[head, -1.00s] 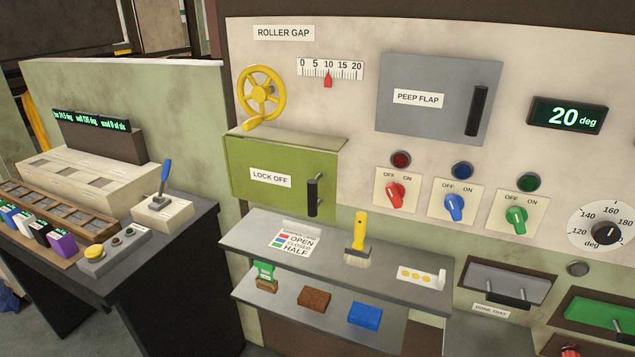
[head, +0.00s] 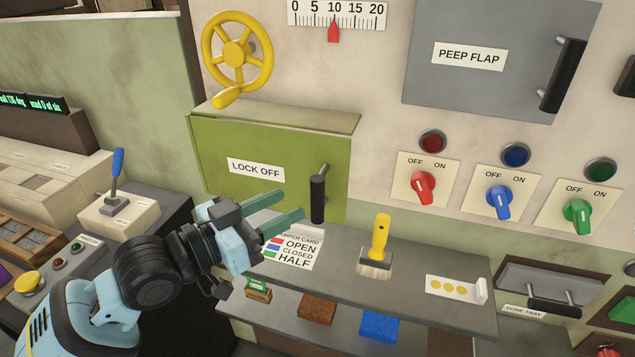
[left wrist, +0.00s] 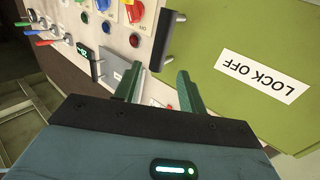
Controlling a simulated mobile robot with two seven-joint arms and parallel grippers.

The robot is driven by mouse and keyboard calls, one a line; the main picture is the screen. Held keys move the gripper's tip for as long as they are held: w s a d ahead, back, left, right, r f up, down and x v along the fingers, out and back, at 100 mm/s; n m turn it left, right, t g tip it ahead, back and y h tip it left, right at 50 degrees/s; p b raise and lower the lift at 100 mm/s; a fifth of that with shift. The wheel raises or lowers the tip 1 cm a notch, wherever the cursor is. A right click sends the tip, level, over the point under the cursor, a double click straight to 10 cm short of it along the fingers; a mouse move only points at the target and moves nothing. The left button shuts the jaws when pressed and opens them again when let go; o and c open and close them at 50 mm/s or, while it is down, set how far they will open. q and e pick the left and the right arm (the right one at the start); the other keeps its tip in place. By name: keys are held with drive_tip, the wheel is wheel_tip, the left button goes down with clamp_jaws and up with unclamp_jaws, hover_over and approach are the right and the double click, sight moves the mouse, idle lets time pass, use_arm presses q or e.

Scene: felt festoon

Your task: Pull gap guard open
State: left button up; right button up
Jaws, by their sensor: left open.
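The gap guard is a green box-like cover (head: 215,150) labelled LOCK OFF, below the yellow handwheel, and it looks shut. Its black upright bar handle (head: 317,199) is at the right side of its front. The handle also shows in the left wrist view (left wrist: 166,42), just beyond the fingertips. My left gripper (head: 292,204) is open and empty, with its green fingers pointing at the handle from the left, a little short of it. In the left wrist view the two fingers (left wrist: 158,82) stand apart with nothing between them. My right gripper is not in view.
A grey shelf (head: 420,270) below the guard holds a damper card, a yellow-handled brush (head: 378,245) and a plate with yellow dots. The yellow handwheel (head: 237,52) is above the guard. A blue-handled lever (head: 118,170) stands on the desk at left.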

sight(312, 193)
use_arm(q)
drive_tip(key=shift+w+d+r, duration=0.15)
drive_tip(key=shift+d, duration=0.35)
drive_tip(key=x, duration=0.6)
drive_tip(key=shift+w+d+p, duration=0.25)
drive_tip(key=shift+w+p, duration=0.05)
clamp_jaws()
